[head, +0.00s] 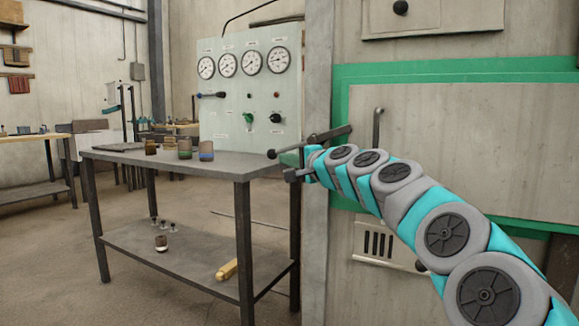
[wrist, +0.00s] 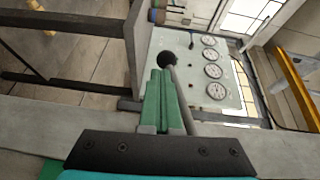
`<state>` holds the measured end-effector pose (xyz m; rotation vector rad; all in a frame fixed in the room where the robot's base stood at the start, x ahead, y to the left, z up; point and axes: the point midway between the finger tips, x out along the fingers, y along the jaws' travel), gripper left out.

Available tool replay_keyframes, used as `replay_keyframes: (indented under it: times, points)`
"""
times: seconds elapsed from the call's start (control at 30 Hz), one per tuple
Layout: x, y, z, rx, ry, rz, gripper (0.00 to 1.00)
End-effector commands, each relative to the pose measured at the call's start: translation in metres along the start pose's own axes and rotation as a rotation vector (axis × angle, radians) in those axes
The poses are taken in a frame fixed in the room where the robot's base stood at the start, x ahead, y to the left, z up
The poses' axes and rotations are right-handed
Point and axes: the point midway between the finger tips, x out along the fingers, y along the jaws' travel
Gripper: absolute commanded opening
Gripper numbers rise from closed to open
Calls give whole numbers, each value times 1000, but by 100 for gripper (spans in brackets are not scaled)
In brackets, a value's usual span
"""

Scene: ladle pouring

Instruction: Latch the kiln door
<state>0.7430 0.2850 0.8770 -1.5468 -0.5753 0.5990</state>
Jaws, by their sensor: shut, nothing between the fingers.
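The kiln door (head: 470,150) is a grey panel with a green surround at the right of the head view. It looks closed or nearly so; its left edge is partly behind my arm. A dark latch lever (head: 330,134) runs left from the door's edge and ends in a black ball knob (head: 271,154). In the wrist view the knob (wrist: 168,60) is just beyond my fingertips, with the lever rod (wrist: 182,100) along their right side. My gripper (wrist: 162,75) has green fingers shut together, with nothing between them. I cannot tell whether they touch the lever.
A grey table (head: 190,168) with several cups stands left of the kiln, close to my gripper. A gauge panel (head: 250,95) is behind it. A bent rod (head: 377,125) stands out from the door.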

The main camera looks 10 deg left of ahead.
Motion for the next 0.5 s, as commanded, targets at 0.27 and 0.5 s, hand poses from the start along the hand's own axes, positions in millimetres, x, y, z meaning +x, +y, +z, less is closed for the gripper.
replay_keyframes:
  times: [0.27, 0.5]
  points:
    - [4, -7, 4, 25, -2, -41, 0]
    - [7, -13, 4, 64, 2, -118, 0]
